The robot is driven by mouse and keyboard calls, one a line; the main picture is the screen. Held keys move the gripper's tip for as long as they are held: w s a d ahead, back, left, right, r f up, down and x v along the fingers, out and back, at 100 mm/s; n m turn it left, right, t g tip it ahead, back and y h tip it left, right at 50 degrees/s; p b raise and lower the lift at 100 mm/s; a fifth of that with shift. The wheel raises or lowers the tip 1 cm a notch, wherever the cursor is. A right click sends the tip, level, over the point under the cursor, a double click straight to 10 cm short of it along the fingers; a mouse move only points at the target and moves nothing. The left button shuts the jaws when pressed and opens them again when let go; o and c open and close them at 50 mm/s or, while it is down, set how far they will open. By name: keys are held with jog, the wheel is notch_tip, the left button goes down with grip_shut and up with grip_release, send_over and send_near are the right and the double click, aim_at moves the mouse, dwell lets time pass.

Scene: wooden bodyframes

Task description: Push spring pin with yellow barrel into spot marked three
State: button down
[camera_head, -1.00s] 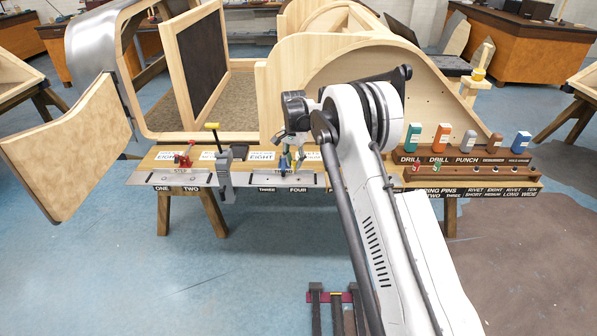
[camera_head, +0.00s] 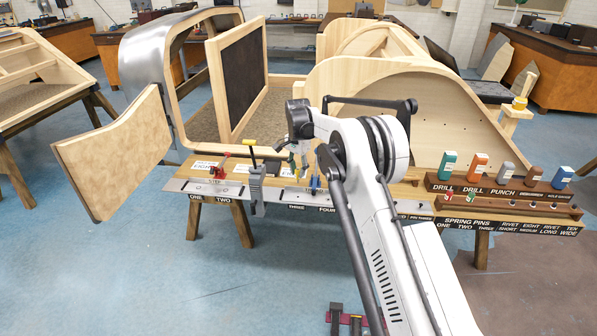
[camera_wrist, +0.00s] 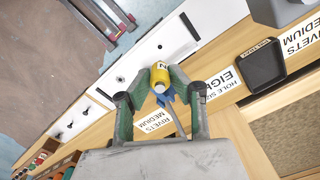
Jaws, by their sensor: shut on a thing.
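My gripper (camera_wrist: 160,84) has green fingers closed on the spring pin's yellow barrel (camera_wrist: 160,74), which has a dark letter mark. The yellow barrel also shows small in the head view (camera_head: 291,158), above the metal strip near the "THREE" label (camera_head: 296,207). In the wrist view the barrel overlaps the pale strip (camera_wrist: 135,72). Its far end is hidden, so I cannot tell whether it touches the strip. A blue piece shows just behind the barrel between the fingers. A blue clamp (camera_head: 315,184) stands by the "FOUR" label.
A grey clamp (camera_head: 257,190) with a yellow handle (camera_head: 249,143) stands left of the "THREE" label. A red clamp (camera_head: 219,172) is farther left. Bottles stand in a wooden rack (camera_head: 505,188) at right. The wooden bodyframe (camera_head: 385,108) rises behind the bench.

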aim_at(298, 178)
jog(key=shift+f, duration=0.15)
jog(key=shift+f+b, duration=1.8)
jog(key=shift+f, duration=1)
jog(key=shift+b, duration=0.65)
jog(key=shift+f+b, duration=1.15)
jog(key=shift+f, duration=0.55)
jog(key=c, duration=1.5)
grip_release()
notch_tip(298, 178, up, 12)
